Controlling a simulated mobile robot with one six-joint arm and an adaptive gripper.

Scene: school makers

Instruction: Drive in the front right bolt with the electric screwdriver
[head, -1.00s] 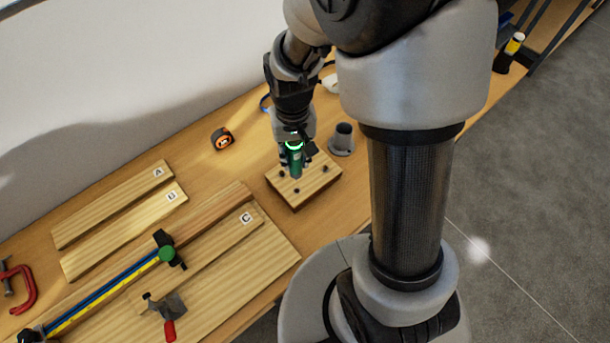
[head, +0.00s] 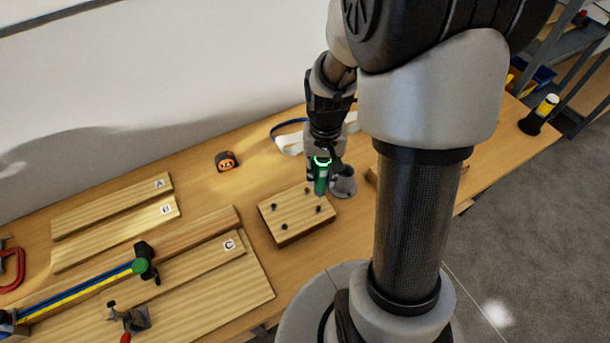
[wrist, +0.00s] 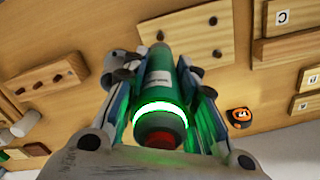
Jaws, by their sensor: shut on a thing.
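My gripper (head: 320,172) is shut on the green electric screwdriver (head: 321,184), which hangs tip down with a lit green ring. In the wrist view the screwdriver (wrist: 160,80) lies between the fingers with its tip pointing away. The wooden block (head: 290,236) lies on the bench with several dark bolts in its top. The front right bolt (head: 318,210) shows just below the screwdriver's tip in the head view. The tip appears over the block's right edge; its height, and whether it touches anything, I cannot tell. The block (wrist: 190,20) also shows in the wrist view, partly hidden by the screwdriver.
A grey round holder (head: 344,184) stands just right of the block. An orange-black tape measure (head: 227,161) lies behind left. Boards A and B (head: 112,206), board C (head: 185,275) and a blue-yellow bar clamp (head: 85,288) fill the left. The bench between block and tape measure is clear.

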